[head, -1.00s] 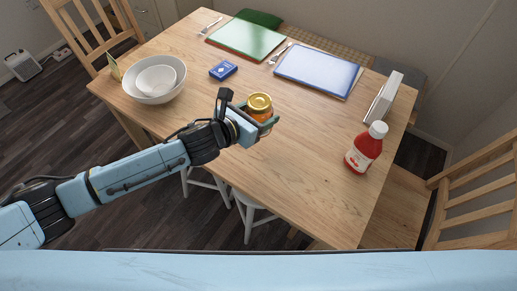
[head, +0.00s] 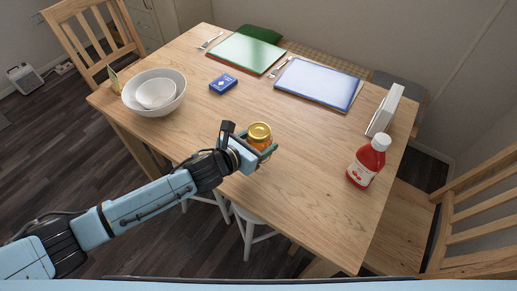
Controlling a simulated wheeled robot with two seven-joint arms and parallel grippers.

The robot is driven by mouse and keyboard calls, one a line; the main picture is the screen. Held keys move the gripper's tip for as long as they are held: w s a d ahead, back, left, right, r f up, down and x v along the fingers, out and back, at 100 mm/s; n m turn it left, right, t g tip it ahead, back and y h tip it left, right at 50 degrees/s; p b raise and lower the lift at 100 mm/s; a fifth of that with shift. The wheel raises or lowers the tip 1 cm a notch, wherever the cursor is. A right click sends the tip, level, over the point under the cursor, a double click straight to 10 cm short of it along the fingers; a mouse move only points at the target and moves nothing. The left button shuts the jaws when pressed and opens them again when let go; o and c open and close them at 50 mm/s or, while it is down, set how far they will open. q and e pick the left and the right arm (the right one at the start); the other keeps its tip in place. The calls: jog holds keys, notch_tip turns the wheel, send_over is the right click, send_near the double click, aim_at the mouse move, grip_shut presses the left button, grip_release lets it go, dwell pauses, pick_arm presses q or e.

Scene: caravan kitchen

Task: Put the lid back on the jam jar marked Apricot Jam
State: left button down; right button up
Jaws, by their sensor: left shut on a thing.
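A small jar (head: 264,146) with orange contents stands upright near the front edge of the wooden table. A gold lid (head: 260,131) shows on its top; whether it is fully seated cannot be told. My left gripper (head: 262,153) is shut on the jar, its fingers around the body below the lid. The fingers hide much of the jar, and no label can be read. I cannot tell whether the jar touches the table. My right gripper is not in view.
On the table (head: 300,190) are nested white bowls (head: 140,104), a blue box (head: 223,84), a green board (head: 245,54), a blue board (head: 318,84), a white upright holder (head: 386,109) and a red bottle (head: 365,164). The table's middle is clear. Chairs stand around it.

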pick_arm(q)
notch_tip(320, 180, down, 3)
jog(key=shift+f+b, duration=0.15)
jog(key=shift+b, duration=0.45)
jog(key=shift+f, duration=0.25)
jog(key=shift+r, duration=0.1)
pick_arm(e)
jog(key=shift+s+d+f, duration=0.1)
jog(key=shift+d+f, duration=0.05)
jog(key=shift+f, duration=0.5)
pick_arm(q)
jog(key=c, duration=0.7)
grip_release()
jog(key=shift+f, duration=0.25)
jog(key=o, duration=0.4)
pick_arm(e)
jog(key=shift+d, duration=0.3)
pick_arm(q)
jog(key=shift+r, duration=0.1)
